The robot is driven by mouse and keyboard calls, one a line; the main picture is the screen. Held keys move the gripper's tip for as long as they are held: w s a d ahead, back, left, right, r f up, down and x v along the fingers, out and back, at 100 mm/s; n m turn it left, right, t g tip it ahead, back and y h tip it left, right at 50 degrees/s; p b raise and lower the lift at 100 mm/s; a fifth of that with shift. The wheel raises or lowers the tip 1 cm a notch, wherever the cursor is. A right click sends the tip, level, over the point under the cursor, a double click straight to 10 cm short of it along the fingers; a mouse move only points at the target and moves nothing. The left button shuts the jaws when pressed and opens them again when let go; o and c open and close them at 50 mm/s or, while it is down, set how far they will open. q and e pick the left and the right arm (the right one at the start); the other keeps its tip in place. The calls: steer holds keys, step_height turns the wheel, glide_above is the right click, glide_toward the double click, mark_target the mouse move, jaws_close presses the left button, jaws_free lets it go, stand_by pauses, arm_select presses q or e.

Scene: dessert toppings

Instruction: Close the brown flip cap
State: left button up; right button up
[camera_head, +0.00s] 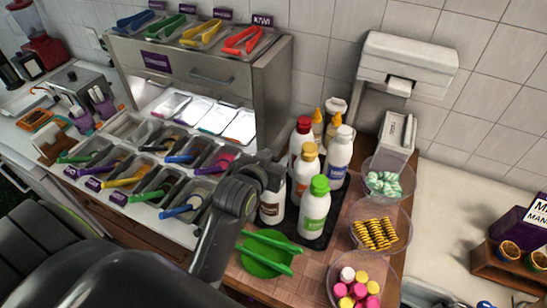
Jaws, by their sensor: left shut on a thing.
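The white bottle with a brown label (272,206) stands upright at the left front of the dark tray (318,241). My left gripper (271,175) reaches over from the left and is shut at the top of this bottle, around its brown cap. The gripper covers most of the cap, so I cannot tell whether the flip lid is up or down. My right gripper is not in view.
Close by stand a green-capped bottle (314,212), an orange-capped bottle (306,172), a red-capped bottle (301,138) and a white-capped bottle (340,158). Green tongs (265,256) lie in front. Bowls of sweets (352,289) line the right; topping bins (155,178) fill the left.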

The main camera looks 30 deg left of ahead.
arm_select(q)
steer(key=shift+s+f+t+b, duration=0.1)
steer(key=shift+f+t+b, duration=0.2)
steer(key=shift+b, duration=0.4)
steer(key=t+b, duration=0.2)
steer(key=b, duration=0.1)
steer(key=t+b, duration=0.1)
steer(key=b, duration=0.3)
steer(key=s+f+t+b, duration=0.1)
steer(key=t+b, duration=0.1)
steer(key=b, duration=0.1)
steer(key=shift+t, duration=0.3)
steer(key=shift+s+r+t+b, duration=0.15)
steer(key=shift+t+b, duration=0.45)
steer(key=shift+b, duration=0.7)
steer(key=o, duration=0.9)
steer(key=shift+o, duration=0.2)
